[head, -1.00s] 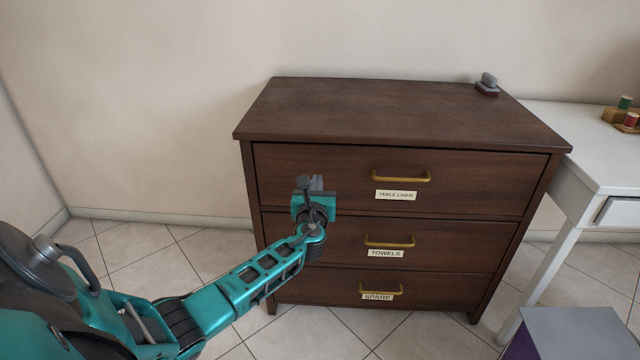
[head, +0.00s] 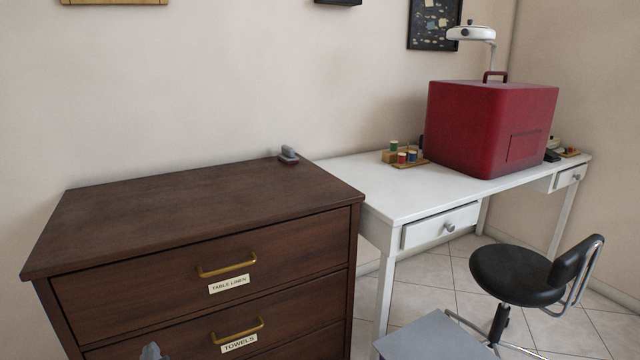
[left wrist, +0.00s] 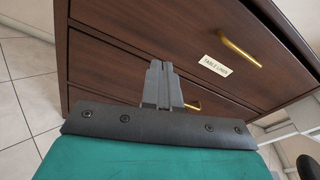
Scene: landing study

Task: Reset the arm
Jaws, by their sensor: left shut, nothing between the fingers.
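My left gripper (left wrist: 161,68) is shut and empty in the left wrist view, its two grey fingers together in front of the dark wooden dresser. In the head view only a small grey tip of my left gripper (head: 151,351) shows at the bottom edge, in front of the dresser (head: 200,215). The rest of the left arm is out of that view. The visible dresser drawers look closed. The "TABLE LINEN" drawer handle (head: 228,265) also shows in the left wrist view (left wrist: 240,52). My right gripper is in neither view.
A white desk (head: 385,190) stands right of the dresser, carrying a big red case (head: 480,125) and thread spools (head: 402,157). A black chair (head: 515,275) and a grey-topped box (head: 430,338) stand in front. A small grey object (head: 289,155) sits on the dresser's back corner.

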